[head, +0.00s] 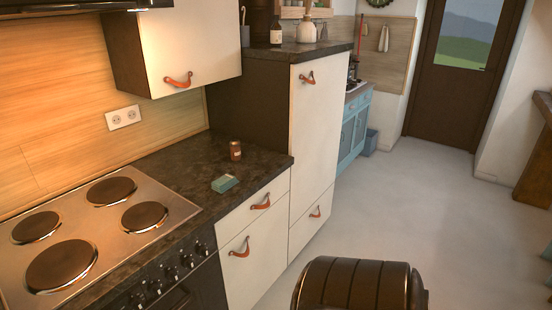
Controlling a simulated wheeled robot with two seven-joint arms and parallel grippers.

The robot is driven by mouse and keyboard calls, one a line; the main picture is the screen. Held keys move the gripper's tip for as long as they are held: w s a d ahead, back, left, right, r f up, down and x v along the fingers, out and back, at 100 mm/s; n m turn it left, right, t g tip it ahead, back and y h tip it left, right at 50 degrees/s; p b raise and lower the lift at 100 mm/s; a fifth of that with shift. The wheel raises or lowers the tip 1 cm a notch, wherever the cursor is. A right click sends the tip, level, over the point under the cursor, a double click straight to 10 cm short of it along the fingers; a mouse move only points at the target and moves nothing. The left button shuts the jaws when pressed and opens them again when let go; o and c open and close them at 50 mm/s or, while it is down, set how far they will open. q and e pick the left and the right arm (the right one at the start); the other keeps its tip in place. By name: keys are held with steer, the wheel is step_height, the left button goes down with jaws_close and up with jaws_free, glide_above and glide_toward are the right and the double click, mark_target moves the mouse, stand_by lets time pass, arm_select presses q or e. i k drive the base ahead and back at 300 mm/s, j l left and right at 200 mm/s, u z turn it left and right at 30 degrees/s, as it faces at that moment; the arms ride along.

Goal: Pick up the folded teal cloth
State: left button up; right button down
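The folded teal cloth (225,183) is a small flat block lying on the dark stone counter (188,172), between the stove and the tall cabinet. It lies apart from the small brown jar behind it. Neither of my grippers shows in the head view, so their state is hidden. Nothing is seen touching the cloth.
The small brown jar (235,150) stands just behind the cloth. The stove (100,225) with several hotplates is to the left, the tall white cabinet (312,140) to the right. A dark ribbed rounded object (350,285) is at the bottom. Open floor (420,220) lies right.

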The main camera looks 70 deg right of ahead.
mark_target(225, 183)
steer(key=z, duration=1.75)
steer(key=i+j+z, duration=0.1)
steer(key=i+z, duration=0.15)
